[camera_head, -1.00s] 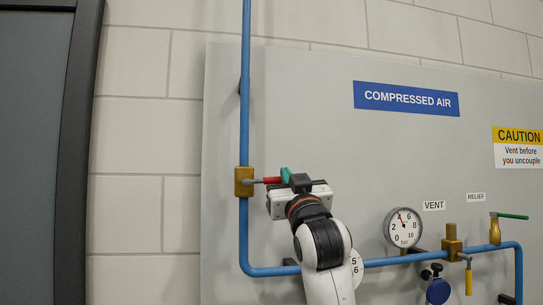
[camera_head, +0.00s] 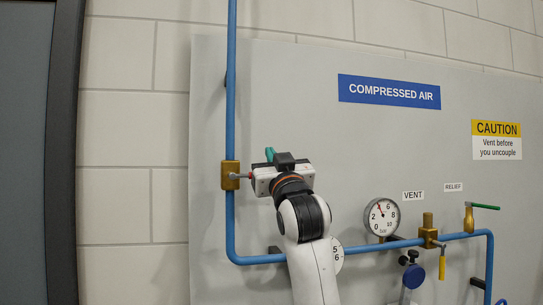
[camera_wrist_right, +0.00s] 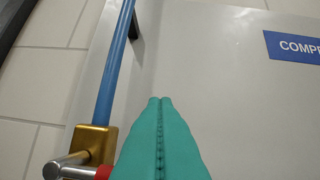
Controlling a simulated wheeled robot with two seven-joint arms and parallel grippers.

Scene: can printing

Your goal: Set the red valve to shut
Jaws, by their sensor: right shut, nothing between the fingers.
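The red valve's brass body (camera_head: 230,175) sits on the vertical blue pipe at the left of the panel. Its red handle (camera_head: 251,174) points right, across the pipe, and most of it is hidden behind my right gripper. My right gripper (camera_head: 270,154) has teal fingers, which are shut and empty, just above the handle. In the right wrist view the shut fingers (camera_wrist_right: 160,100) point up the panel. The brass body (camera_wrist_right: 95,143) and a bit of the red handle (camera_wrist_right: 103,173) show at lower left, beside the fingers. Whether they touch the handle I cannot tell. My left gripper is not in view.
The blue pipe (camera_head: 230,100) runs down, then bends right along the panel. A pressure gauge (camera_head: 381,217), a yellow-handled vent valve (camera_head: 442,263) and a green-handled relief valve (camera_head: 486,207) are at the right. The panel above my right gripper is clear.

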